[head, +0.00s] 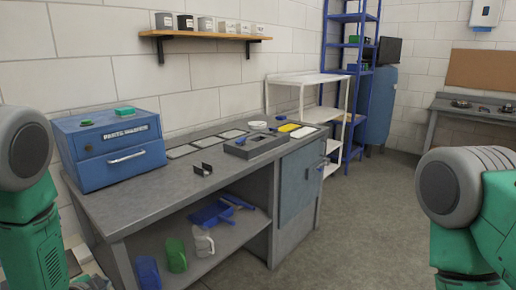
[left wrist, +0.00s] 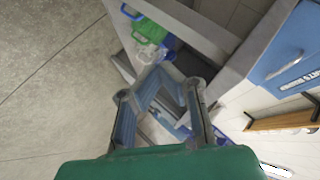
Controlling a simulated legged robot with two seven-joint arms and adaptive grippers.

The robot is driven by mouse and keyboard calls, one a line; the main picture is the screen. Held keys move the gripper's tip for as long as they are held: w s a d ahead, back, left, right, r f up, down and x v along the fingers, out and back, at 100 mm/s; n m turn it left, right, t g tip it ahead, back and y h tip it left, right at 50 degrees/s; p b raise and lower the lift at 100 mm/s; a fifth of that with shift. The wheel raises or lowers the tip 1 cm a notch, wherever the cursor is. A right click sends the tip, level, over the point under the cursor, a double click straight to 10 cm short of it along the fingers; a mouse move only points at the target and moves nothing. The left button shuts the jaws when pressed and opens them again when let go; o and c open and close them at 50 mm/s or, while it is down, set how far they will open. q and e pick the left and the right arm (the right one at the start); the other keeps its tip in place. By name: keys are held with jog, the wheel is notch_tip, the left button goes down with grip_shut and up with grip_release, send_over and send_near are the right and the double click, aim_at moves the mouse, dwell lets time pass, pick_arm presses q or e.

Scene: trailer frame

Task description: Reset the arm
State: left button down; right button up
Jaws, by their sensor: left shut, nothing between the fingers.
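My left arm (head: 30,200), green with a grey rounded joint, stands at the left edge of the head view. My left gripper (left wrist: 163,76) shows in the left wrist view. Its grey-blue fingers converge, shut with nothing between them. It appears in front of the workbench's open lower side, apart from the things on the shelf. My right arm (head: 465,205), also green and grey, is at the right edge of the head view. Its gripper is out of view.
A grey workbench (head: 140,205) carries a blue box (head: 105,160) and a grey tray (head: 258,146). Blue, green and white jugs and a blue dustpan (head: 212,212) lie on its lower shelf (head: 225,245). A wall shelf (head: 205,33) hangs above.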

pick_arm(q)
jog(key=s+d+f+n+g, duration=0.25)
jog(key=s+f, duration=0.25)
jog(key=s, duration=0.4)
jog(key=s+d+f+n+g, duration=0.2)
jog(key=s+f+g, duration=0.15)
jog(key=s, duration=0.55)
jog(key=s+d+f+n+g+h, duration=0.1)
jog(key=s+d+n+g, duration=0.15)
jog(key=s, duration=0.75)
jog(key=s+d+f+n+g+h, duration=0.1)
jog(key=s+d+n+g, duration=0.15)
jog(key=s, duration=0.75)
jog(key=w+d+f+m+t+b, duration=0.1)
jog(key=w+f+b, duration=0.2)
jog(key=f+b, duration=0.6)
jog(key=shift+w+d+f+b, duration=0.25)
jog(key=shift+d+b, duration=0.1)
jog(key=shift+b, duration=0.15)
pick_arm(e)
notch_tip(320, 180, down, 10)
jog(key=shift+a, duration=0.35)
pick_arm(q)
jog(key=shift+d, duration=0.1)
pick_arm(e)
jog(key=shift+s+d+r, duration=0.1)
